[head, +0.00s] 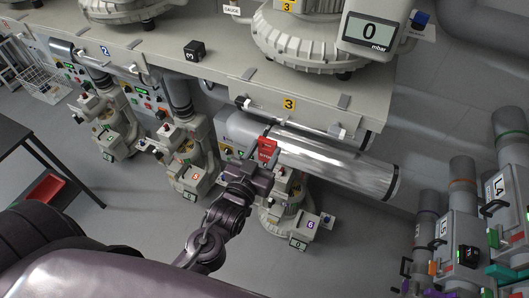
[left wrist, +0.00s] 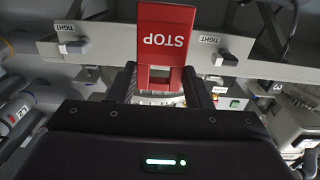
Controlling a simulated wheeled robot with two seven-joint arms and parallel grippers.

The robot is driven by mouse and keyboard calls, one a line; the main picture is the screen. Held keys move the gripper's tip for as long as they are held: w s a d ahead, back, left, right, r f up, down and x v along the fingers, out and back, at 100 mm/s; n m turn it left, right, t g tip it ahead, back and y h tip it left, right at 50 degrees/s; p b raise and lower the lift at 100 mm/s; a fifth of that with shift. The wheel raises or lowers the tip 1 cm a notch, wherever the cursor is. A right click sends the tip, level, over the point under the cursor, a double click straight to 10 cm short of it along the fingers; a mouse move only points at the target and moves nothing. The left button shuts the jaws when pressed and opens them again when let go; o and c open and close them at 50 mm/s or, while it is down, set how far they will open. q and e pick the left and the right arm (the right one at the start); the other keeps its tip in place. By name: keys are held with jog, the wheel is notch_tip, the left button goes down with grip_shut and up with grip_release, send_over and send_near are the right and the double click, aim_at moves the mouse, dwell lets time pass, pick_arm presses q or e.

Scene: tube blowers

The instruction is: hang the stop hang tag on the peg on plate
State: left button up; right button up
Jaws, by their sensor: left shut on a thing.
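The red stop hang tag (head: 267,147) is in my left gripper (head: 262,168), in front of the silver cylinder under the number 3 bench. In the left wrist view the tag (left wrist: 165,35) reads STOP upside down, with a rectangular opening near its lower end. The fingers of my left gripper (left wrist: 163,85) are on both sides of that lower end. A pale plate (left wrist: 105,45) with TIGHT labels lies behind the tag in the left wrist view. I cannot make out the peg for certain; the tag hides part of the plate. My right gripper is not in view.
The silver cylinder (head: 340,164) runs to the right of the tag. The bench edge with the yellow 3 label (head: 289,104) is above it. Pump units (head: 187,165) stand to the left. A black table (head: 35,160) with a red tray (head: 45,190) is far left.

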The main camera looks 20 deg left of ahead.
aim_at(283, 124)
pick_arm(q)
jog(key=shift+d+r, duration=0.1)
jog(key=shift+d, duration=0.1)
jog(key=shift+w+d, duration=0.25)
jog(key=shift+w, duration=0.05)
jog(key=shift+w+a, duration=0.1)
jog(key=shift+w, duration=0.95)
jog(key=shift+w+f, duration=0.2)
jog(key=shift+w, duration=0.8)
jog(key=shift+w+b, duration=0.4)
jog(key=shift+w, duration=0.35)
jog(key=shift+w+b, duration=0.55)
jog(key=shift+w, duration=1.6)
jog(key=shift+w+f, duration=0.2)
jog(key=shift+f, duration=0.2)
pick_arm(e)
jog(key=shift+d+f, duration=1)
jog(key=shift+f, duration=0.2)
